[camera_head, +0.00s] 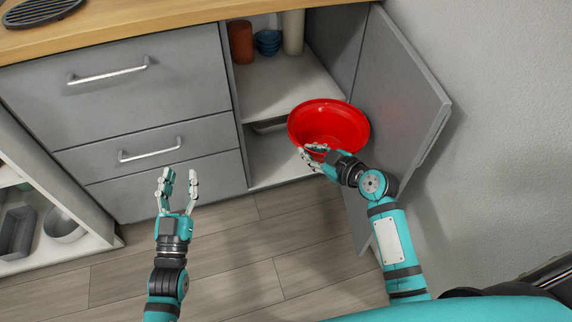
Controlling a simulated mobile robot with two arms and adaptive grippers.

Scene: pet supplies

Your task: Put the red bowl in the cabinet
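The red bowl (333,117) is a wide round bowl, tilted towards me, in front of the open side of the grey cabinet (233,95). My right gripper (308,156) is at the bowl's near rim, with its fingers closed around the rim. The cabinet has two visible inner spaces, an upper shelf (272,99) and a lower compartment (265,165). The bowl hides part of both. The cabinet door (408,95) stands open on the right. My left gripper (177,180) is open and empty in front of the drawers.
An orange-brown container (240,42), blue stacked bowls (267,42) and a pale cylinder (293,32) stand on the upper shelf, towards the back. A grey tray-like item (268,126) shows in the lower compartment. Drawers with handles (109,72) are on the left. The wooden floor (230,255) is clear.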

